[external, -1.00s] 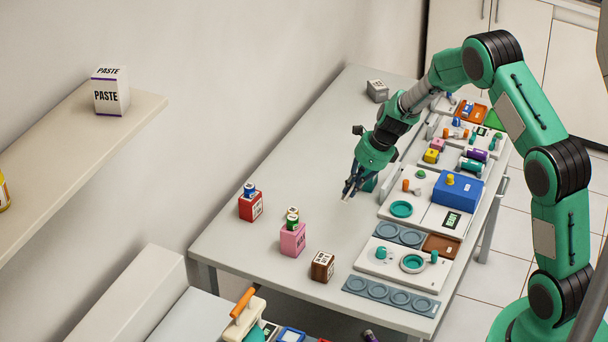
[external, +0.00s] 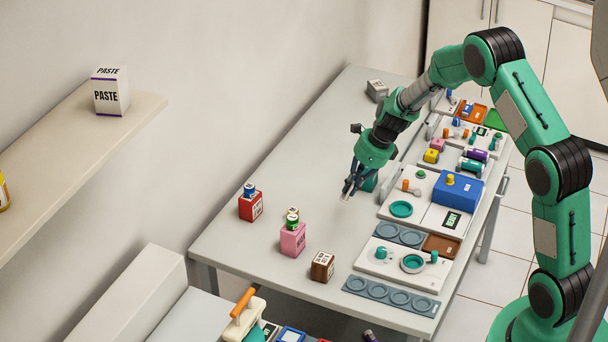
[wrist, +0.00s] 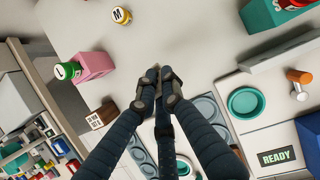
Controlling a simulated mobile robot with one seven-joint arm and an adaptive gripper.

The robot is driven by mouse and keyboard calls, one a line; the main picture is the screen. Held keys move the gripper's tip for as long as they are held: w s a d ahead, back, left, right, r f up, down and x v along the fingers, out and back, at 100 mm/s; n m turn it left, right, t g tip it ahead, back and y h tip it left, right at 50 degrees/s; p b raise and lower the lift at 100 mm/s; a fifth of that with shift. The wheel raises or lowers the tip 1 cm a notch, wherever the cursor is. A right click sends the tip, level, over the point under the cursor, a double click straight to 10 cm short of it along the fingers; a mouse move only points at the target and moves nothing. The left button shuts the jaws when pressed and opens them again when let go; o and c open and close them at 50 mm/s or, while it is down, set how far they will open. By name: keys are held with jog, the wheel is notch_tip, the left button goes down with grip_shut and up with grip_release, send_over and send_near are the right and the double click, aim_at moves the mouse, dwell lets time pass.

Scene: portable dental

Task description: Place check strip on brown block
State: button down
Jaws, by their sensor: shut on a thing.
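My gripper (external: 349,190) hangs over the table in the external view, its fingers pointing down. It is shut on a small pale strip (external: 345,198) at the fingertips, which I take to be the check strip. In the wrist view the fingertips of my gripper (wrist: 160,74) are together, and they mostly hide the strip. The brown block (external: 322,266) stands near the table's front edge, with a white label. It is apart from my gripper, nearer the camera and slightly left. It also shows in the wrist view (wrist: 106,111), left of the fingers.
The table's middle is clear.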

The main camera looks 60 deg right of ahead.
jog(key=s+a+n+g, duration=0.1)
jog(key=s+a+n, duration=0.4)
jog(key=a, duration=0.4)
jog(key=s+a+r+n+g+p, duration=0.1)
jog(key=s+a+n+g, duration=0.1)
jog(key=s+a+n, duration=0.3)
jog(key=s+a+r+n+g+h+p, duration=0.1)
jog(key=s+a+n, duration=0.5)
jog(key=a, duration=0.7)
jog(key=shift+g, duration=0.3)
jog(key=shift+r, duration=0.1)
send_over(319, 257)
jog(key=shift+f, duration=0.75)
jog(key=shift+f+b, duration=0.3)
jog(key=shift+f, duration=1.45)
jog(key=shift+f, duration=0.15)
